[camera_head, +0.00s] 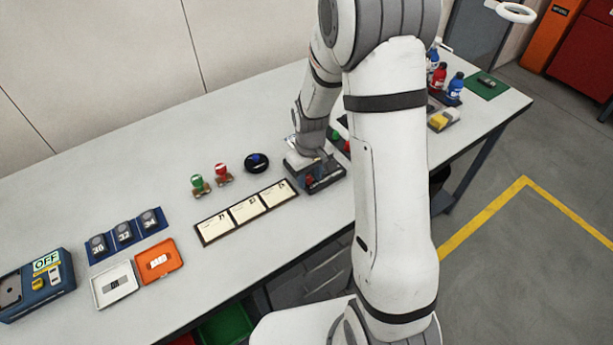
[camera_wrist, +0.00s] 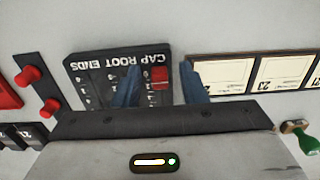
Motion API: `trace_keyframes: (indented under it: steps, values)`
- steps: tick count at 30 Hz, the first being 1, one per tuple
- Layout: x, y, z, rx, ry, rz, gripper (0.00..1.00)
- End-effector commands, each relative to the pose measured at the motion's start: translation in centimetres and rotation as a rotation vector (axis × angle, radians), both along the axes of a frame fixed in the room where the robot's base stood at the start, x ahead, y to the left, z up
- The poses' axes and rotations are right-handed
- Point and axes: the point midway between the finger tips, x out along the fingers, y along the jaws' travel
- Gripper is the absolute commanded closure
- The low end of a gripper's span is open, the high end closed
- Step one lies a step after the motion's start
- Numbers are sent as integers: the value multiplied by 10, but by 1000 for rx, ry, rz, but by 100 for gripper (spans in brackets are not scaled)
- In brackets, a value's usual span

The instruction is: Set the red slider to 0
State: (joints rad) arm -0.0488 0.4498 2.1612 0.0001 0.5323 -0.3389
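A dark panel lettered "CAP ROOT ENDS" (camera_wrist: 90,62) shows upside down in the wrist view, with numbered scale marks. The red slider (camera_wrist: 160,77) sits on it near the lettered edge. My gripper (camera_wrist: 160,92) is open, its two blue fingers on either side of the red slider with gaps between. I cannot tell which number the slider points at; part of the scale is hidden behind the fingers and gripper body. In the head view the panel (camera_head: 325,182) lies under my gripper, with the red slider (camera_head: 309,180) at its front part.
A framed row of cards (camera_head: 247,212) lies just left of the panel. Green (camera_head: 199,184) and red (camera_head: 222,172) stamps and a dark round pad (camera_head: 256,163) stand behind it. Red knobs on a dark strip (camera_wrist: 38,85) are close on the panel's other side.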

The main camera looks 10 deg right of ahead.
Motion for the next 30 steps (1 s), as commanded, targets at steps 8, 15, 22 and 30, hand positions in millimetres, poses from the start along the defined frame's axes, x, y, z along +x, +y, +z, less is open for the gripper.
trace_keyframes:
  steps: [8, 15, 22, 30]
  values:
    - [1, 0, 24, 0, -6, 0, 62]
    - [-1, 0, 63, 0, -3, 0, 62]
    - [-2, 0, 78, 0, 0, 1, 62]
    - [-2, 0, 78, 0, 1, 1, 62]
